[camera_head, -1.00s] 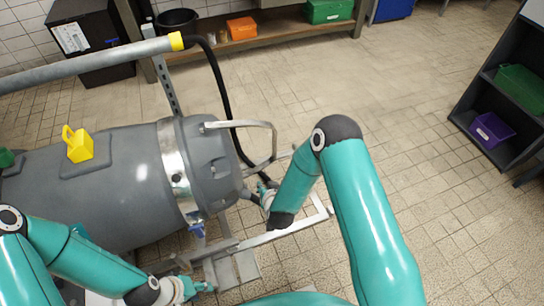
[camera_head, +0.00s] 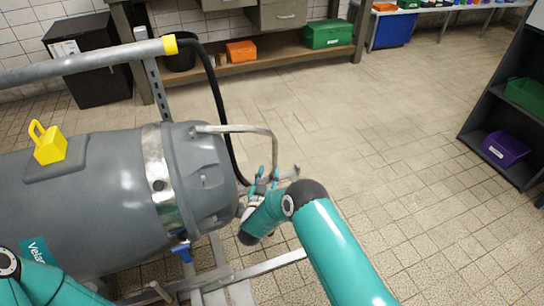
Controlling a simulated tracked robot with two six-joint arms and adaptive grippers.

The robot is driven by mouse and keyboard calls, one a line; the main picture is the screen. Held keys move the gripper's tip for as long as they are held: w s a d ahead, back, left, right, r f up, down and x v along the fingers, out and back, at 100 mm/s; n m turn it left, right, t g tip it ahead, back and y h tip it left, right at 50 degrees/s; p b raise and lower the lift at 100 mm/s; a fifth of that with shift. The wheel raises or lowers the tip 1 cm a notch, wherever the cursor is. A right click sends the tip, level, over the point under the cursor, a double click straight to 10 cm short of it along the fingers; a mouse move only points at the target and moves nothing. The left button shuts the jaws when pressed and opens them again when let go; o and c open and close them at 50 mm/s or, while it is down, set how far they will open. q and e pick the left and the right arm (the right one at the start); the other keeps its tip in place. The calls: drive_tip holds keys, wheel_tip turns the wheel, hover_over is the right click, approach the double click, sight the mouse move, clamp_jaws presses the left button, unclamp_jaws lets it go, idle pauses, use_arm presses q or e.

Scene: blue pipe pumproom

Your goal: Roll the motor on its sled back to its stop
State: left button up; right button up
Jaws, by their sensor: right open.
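The motor (camera_head: 105,190) is a big grey cylinder lying on its side at the left, with a metal band (camera_head: 160,180) and a yellow lifting eye on top. A bent metal handle (camera_head: 240,129) sticks out from its right end. Below it shows part of the metal sled frame (camera_head: 262,268). My right gripper (camera_head: 264,178) is open beside the lower part of the handle, fingers pointing up; I cannot tell whether they touch it. My left arm enters at the lower left, and its gripper is out of the picture. No stop can be made out.
A grey pipe (camera_head: 80,66) with a yellow end and a black hose (camera_head: 217,95) run above and behind the motor. A workbench (camera_head: 275,55) stands at the back, a dark shelf (camera_head: 500,115) at the right. The tiled floor (camera_head: 390,140) between is clear.

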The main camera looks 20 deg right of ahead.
sight(275, 154)
drive_tip(key=b+x, duration=0.3)
drive_tip(key=x, duration=0.6)
drive_tip(key=shift+w+d+f, duration=0.1)
drive_tip(key=shift+w+d, duration=0.05)
drive_tip(key=shift+w, duration=0.1)
use_arm(q)
drive_tip(key=shift+f, duration=1.85)
use_arm(e)
drive_tip(key=shift+w+d, duration=0.25)
drive_tip(key=shift+w, duration=0.2)
